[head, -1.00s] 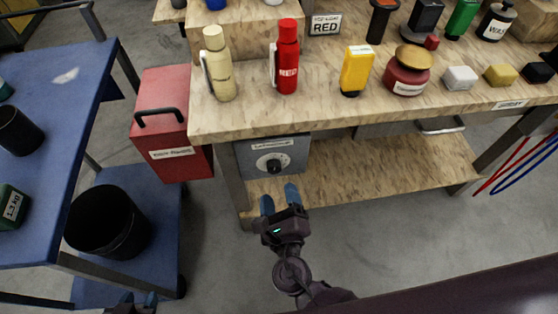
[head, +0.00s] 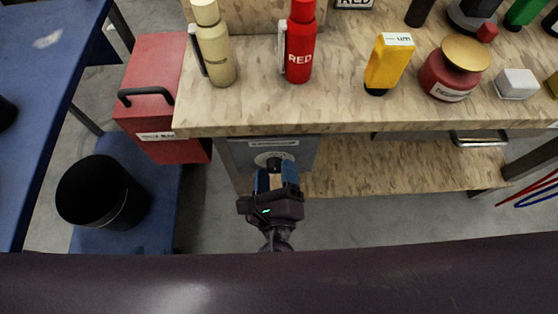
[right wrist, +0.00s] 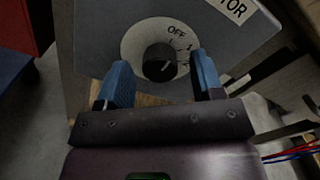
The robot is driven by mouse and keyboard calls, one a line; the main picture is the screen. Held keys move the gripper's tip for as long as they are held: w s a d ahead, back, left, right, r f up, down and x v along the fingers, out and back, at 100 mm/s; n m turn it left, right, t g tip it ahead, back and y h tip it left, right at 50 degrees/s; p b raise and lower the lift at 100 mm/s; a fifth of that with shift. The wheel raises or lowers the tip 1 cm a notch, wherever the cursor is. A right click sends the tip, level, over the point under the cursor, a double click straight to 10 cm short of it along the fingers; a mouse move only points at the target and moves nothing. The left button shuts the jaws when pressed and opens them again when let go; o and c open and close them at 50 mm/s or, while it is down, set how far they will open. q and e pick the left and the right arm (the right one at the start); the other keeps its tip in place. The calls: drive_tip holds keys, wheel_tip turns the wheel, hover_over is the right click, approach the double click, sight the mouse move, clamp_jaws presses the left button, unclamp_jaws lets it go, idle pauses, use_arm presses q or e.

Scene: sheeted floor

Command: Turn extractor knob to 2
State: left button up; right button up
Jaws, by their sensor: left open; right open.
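The grey extractor panel (head: 240,153) hangs under the front edge of the wooden workbench. In the right wrist view the panel (right wrist: 100,35) carries a white label ending in "TOR". Its round black knob (right wrist: 160,62) sits on a pale dial (right wrist: 132,42) marked "OFF" at the upper right, with smaller marks below. I cannot tell for certain which mark the knob points to. My right gripper (head: 277,180) is open, with its blue fingers just short of the knob, which appears between them in the right wrist view (right wrist: 157,85). My left gripper is out of view.
A red toolbox (head: 150,75) stands left of the panel, and a black bin (head: 100,195) is on the blue cart's lower shelf. The bench top (head: 330,105) holds bottles and other items. A wooden lower shelf (head: 400,175) lies right of the panel.

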idle(0.3)
drive_tip(key=c, duration=0.9)
drive_tip(key=shift+r, duration=0.1)
